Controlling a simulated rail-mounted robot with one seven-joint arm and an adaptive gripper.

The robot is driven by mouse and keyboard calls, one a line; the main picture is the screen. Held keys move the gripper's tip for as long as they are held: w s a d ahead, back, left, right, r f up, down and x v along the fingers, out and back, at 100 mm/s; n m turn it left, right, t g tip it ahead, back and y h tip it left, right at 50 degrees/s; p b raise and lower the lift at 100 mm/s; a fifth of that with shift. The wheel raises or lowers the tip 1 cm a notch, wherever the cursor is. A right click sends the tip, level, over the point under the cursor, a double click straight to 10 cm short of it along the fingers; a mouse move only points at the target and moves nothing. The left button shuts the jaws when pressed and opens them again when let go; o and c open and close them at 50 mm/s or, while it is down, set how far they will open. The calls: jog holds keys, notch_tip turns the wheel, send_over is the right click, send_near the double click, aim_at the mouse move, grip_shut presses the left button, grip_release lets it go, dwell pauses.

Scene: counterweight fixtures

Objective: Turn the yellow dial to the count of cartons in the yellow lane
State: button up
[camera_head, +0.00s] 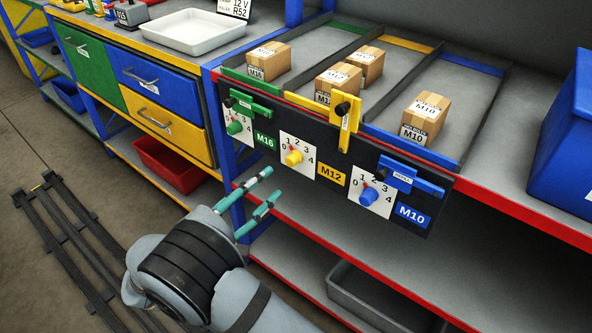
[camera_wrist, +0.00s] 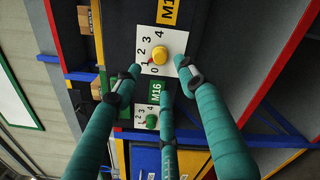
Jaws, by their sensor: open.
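The yellow dial (camera_head: 293,158) is on a white plate numbered 0 to 4, beside the yellow M12 label (camera_head: 332,175). The yellow lane, behind the yellow gate (camera_head: 347,112), shows two cartons: a front carton (camera_head: 334,84) and a rear carton (camera_head: 368,65). My gripper (camera_head: 271,184) is open and empty, with teal fingers, left of and below the dial in the head view. In the wrist view, the yellow dial (camera_wrist: 160,54) lies just beyond and between the two outer fingertips (camera_wrist: 157,68). I see no contact.
The green dial (camera_head: 235,127) and blue dial (camera_head: 368,196) flank the yellow one on the same dark panel. The green lane's carton (camera_head: 268,61) and blue lane's carton (camera_head: 425,117) stand behind their gates. A blue bin (camera_head: 568,145) is at right. Space before the panel is clear.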

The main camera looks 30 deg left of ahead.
aim_at(289, 163)
jog(key=w, duration=0.5)
jog(key=w+d, duration=0.1)
jog(key=w, duration=0.2)
jog(key=shift+c, duration=0.6)
jog(key=shift+b, duration=0.3)
grip_shut()
